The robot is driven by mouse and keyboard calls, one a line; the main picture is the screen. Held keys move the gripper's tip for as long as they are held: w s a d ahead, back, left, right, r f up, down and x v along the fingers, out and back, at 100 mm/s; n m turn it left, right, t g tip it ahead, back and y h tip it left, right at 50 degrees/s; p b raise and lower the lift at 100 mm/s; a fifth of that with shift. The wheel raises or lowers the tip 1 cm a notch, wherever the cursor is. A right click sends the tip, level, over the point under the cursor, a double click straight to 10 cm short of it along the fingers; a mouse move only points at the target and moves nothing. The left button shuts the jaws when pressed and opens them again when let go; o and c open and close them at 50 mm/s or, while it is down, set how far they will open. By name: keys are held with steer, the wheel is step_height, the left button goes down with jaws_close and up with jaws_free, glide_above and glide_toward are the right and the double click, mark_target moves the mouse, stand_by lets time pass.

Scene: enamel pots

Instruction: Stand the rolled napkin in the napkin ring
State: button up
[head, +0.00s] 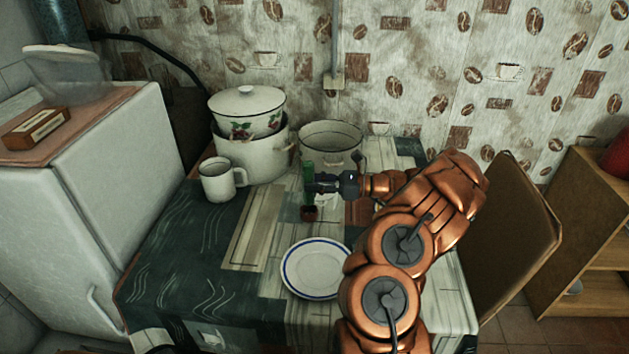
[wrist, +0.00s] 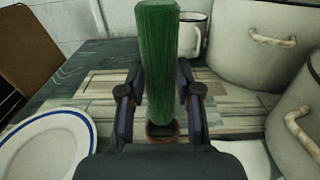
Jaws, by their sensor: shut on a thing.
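The rolled napkin is a green upright roll (head: 308,172), and it fills the middle of the wrist view (wrist: 158,65). My gripper (head: 316,186) is shut on it, with one dark finger on each side in the wrist view (wrist: 161,108). The napkin ring (head: 310,213) is small and reddish brown and stands on the table under the napkin. It shows just below the napkin's lower end in the wrist view (wrist: 162,131). The napkin's lower end is at the ring's top; I cannot tell whether it is inside or just above.
A white plate with a blue rim (head: 315,268) lies in front of the ring. A white mug (head: 217,182), a large pot (head: 258,160) with a lidded pot in it, and an open pot (head: 330,140) stand behind. The table (head: 185,265) is clear at front left.

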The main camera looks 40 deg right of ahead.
steer(key=shift+f+b, duration=0.8)
steer(key=shift+f, duration=1.25)
steer(key=o, duration=1.1)
steer(key=shift+r, duration=5)
